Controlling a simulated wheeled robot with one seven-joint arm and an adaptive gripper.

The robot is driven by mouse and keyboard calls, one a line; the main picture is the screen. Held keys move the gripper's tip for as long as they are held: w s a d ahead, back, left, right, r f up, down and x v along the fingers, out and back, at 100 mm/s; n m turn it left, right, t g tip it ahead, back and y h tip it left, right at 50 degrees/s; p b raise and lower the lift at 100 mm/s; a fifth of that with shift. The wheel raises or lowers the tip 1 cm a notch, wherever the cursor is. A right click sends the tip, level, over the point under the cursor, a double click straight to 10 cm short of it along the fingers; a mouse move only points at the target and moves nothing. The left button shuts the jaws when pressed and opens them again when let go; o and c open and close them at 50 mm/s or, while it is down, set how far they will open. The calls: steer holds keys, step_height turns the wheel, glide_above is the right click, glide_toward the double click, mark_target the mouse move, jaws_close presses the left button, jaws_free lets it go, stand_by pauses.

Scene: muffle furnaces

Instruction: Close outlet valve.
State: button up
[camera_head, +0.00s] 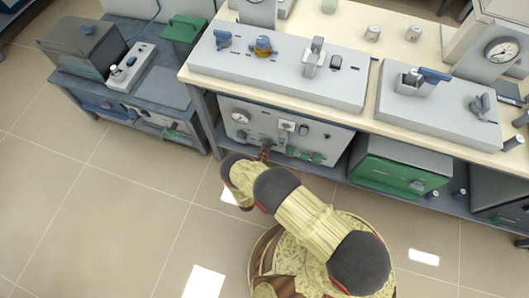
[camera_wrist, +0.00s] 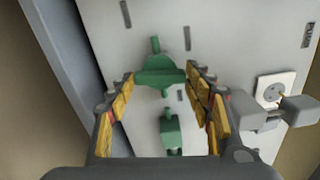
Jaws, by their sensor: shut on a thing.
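A green valve (camera_wrist: 160,75) on a light grey panel (camera_wrist: 215,35) shows in the wrist view, with its wide handle crosswise between my fingertips. My gripper (camera_wrist: 161,77) is shut on this handle, one finger at each end. A second green valve (camera_wrist: 171,135) sits lower in that view, between the fingers and apart from their tips. In the head view my gripper (camera_head: 265,153) is at the lower front of the panel (camera_head: 325,134) under the bench, beside green valve parts (camera_head: 291,151). No label shows which valve is the outlet.
The panel carries a round gauge (camera_head: 239,118). A square plate with a round fitting (camera_wrist: 275,90) and a grey lever (camera_wrist: 299,110) are close to my right finger in the wrist view. A green-fronted box (camera_head: 390,178) stands to the right. Floor at left is clear.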

steer(key=shift+n, duration=0.6)
steer(key=o, duration=1.1)
steer(key=shift+o, duration=0.3)
steer(key=v, duration=1.2)
